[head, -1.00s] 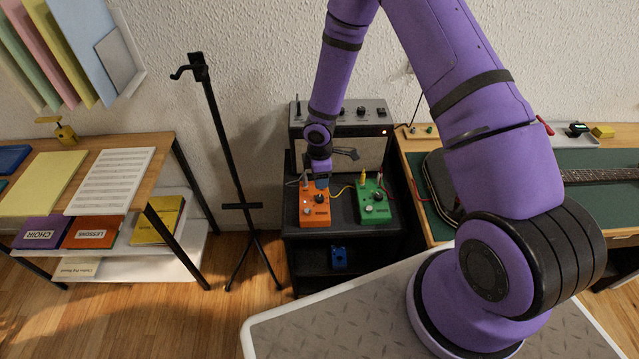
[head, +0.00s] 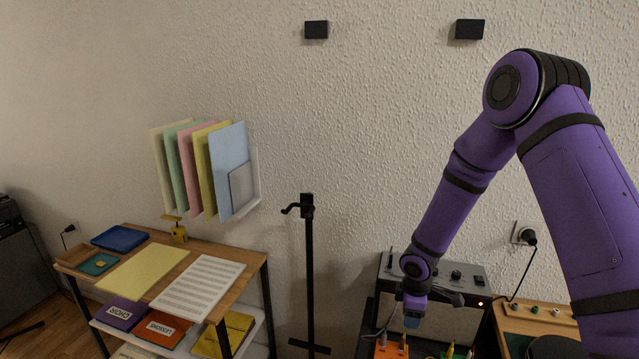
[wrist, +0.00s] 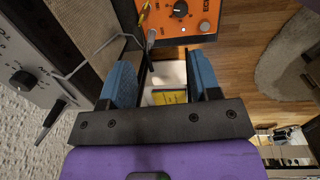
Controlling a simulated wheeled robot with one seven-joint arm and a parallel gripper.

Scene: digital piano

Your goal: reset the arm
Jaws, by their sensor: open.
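My purple arm reaches over from the right in the head view. My gripper (head: 412,316) points down beside the grey amplifier, just above the back end of an orange pedal (head: 392,349). In the wrist view my gripper (wrist: 161,82) shows two blue fingers standing apart with nothing held between them. The orange pedal also shows in the wrist view (wrist: 185,20), ahead of the fingertips, with a black knob and plugged cables. The pedal's lower part is cut off in the head view.
The grey amplifier (head: 436,280) stands right behind my gripper. A green pedal (head: 455,352) is to its right. A black stand (head: 309,265) rises to the left, near a wooden shelf (head: 255,266) with papers and folders. The wall above is mostly clear.

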